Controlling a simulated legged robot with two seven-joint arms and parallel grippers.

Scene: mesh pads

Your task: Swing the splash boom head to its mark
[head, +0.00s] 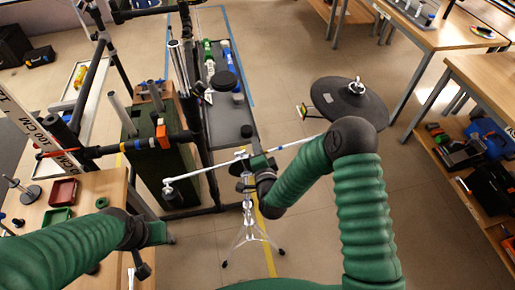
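A chrome stand (248,222) on tripod legs stands in the middle of the head view. Its thin boom (205,174) crosses the stand top, sloping up to the right. A dark round cymbal pad (349,101) with a chrome wing nut on top is at the right; my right arm hides where the boom runs toward it. My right gripper (259,163) is at the boom, just right of the stand's top clamp (242,155); its fingers are too small to read. My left gripper (160,233) is low at the left, apart from the stand; its fingers are unclear. I cannot identify the mark surely.
A small yellow-and-white piece (303,111) shows left of the pad. A black rack (187,95) and green box (155,150) stand behind left. A wooden bench (98,187) with trays is at the left. Wooden tables (485,80) line the right. Floor right of the stand is clear.

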